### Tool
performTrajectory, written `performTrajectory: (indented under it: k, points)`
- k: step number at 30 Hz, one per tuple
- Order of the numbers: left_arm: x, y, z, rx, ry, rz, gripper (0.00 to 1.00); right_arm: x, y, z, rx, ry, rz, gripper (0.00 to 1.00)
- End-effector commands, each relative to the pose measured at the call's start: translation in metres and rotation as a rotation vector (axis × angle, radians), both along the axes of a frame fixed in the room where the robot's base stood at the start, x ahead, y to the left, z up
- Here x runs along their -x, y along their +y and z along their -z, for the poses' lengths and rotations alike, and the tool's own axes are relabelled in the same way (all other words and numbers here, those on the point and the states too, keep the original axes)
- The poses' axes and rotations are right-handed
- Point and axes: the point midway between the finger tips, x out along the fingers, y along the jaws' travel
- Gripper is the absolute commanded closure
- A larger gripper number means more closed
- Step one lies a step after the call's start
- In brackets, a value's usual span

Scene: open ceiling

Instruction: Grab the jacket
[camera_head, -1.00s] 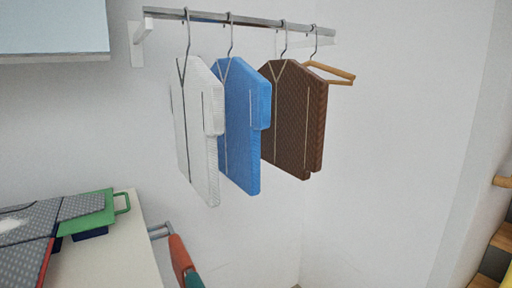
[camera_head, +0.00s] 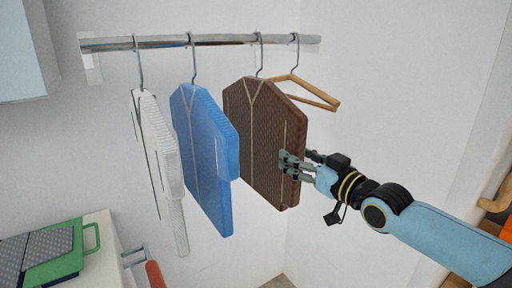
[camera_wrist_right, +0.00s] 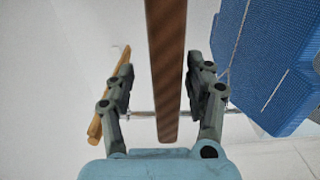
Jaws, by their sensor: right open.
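Three jackets hang from the metal rail: a white one (camera_head: 158,155), a blue one (camera_head: 205,150) and a brown one (camera_head: 262,135). My right gripper (camera_head: 287,165) is at the right edge of the brown jacket in the head view. In the right wrist view the brown jacket (camera_wrist_right: 166,60) shows edge-on as a narrow strip between the two open fingers of my right gripper (camera_wrist_right: 160,88), with a gap on each side. The blue jacket also shows in the right wrist view (camera_wrist_right: 265,60), right of the fingers. My left gripper is not in view.
The metal rail (camera_head: 215,40) runs along the wall. An empty wooden hanger (camera_head: 318,95) hangs right of the brown jacket and also shows in the wrist view (camera_wrist_right: 108,105), close to the left finger. A green item (camera_head: 62,258) lies on the white table at lower left.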

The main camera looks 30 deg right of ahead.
Motion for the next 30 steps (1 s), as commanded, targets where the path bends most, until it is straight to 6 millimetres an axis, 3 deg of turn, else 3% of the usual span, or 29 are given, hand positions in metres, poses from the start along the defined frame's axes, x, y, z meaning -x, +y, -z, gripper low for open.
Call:
performTrajectory:
  k: [1, 8, 13, 18, 24, 30]
  points:
    - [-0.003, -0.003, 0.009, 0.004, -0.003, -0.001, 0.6, -0.005, 0.001, 0.003, -0.001, -0.004, 0.0, 0.46]
    - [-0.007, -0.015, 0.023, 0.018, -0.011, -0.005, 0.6, -0.021, 0.003, 0.002, -0.001, -0.004, 0.0, 0.46]
    - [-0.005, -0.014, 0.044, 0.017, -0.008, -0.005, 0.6, -0.047, 0.009, 0.005, -0.003, -0.004, 0.0, 0.46]
    - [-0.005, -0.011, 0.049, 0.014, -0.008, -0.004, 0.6, -0.062, 0.009, 0.003, -0.001, -0.001, 0.0, 0.46]
    - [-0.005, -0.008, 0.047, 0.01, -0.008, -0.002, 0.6, -0.063, 0.01, 0.001, 0.0, 0.0, -0.001, 0.46]
    - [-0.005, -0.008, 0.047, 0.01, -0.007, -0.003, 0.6, -0.063, 0.01, 0.001, 0.0, 0.0, 0.0, 0.7]
